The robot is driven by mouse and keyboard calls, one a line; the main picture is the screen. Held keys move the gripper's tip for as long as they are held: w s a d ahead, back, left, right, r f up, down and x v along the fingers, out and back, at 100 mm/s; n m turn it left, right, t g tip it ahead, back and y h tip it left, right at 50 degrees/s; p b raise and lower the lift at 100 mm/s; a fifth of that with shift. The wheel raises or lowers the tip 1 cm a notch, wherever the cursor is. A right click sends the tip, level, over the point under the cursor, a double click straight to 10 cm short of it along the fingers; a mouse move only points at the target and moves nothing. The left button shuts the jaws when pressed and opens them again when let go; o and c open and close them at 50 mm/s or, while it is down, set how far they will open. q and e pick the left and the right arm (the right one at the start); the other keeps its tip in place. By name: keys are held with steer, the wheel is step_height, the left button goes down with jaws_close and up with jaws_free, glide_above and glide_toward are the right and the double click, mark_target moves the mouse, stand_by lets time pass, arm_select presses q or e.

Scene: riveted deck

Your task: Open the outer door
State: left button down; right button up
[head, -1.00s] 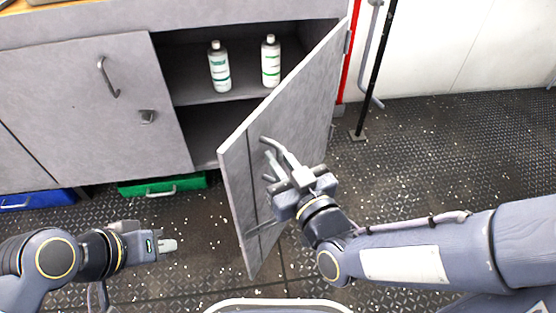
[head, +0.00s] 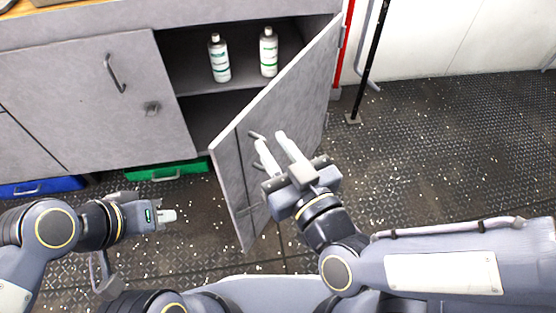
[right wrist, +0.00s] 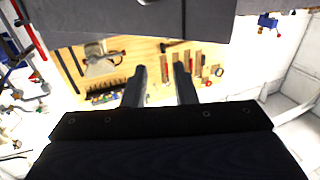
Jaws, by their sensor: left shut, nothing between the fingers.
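The outer door (head: 290,100) is a grey cabinet door, hinged at its right edge, and stands swung out from the cabinet, which shows a dark interior. My right gripper (head: 280,146) is beside the door's outer face, near the door's grey bar handle (head: 256,135), which the fingers partly hide. Its two fingers are apart, with nothing seen between them in the right wrist view (right wrist: 160,85). I cannot tell whether a finger touches the door or handle. My left gripper (head: 166,216) is shut and empty, low at the left, away from the door.
Two white bottles (head: 219,58) (head: 268,52) stand on the cabinet shelf (head: 205,88). A closed door (head: 85,90) is at left. Green (head: 165,171) and blue (head: 40,187) bins sit below. A black pole (head: 370,60) stands right of the door; the floor (head: 440,130) there is clear.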

steer(key=s+r+p, duration=0.1)
steer(key=s+r, duration=0.1)
steer(key=s, duration=0.5)
steer(key=shift+s+d+r, duration=0.2)
steer(key=shift+s, duration=0.1)
steer(key=shift+c, duration=0.2)
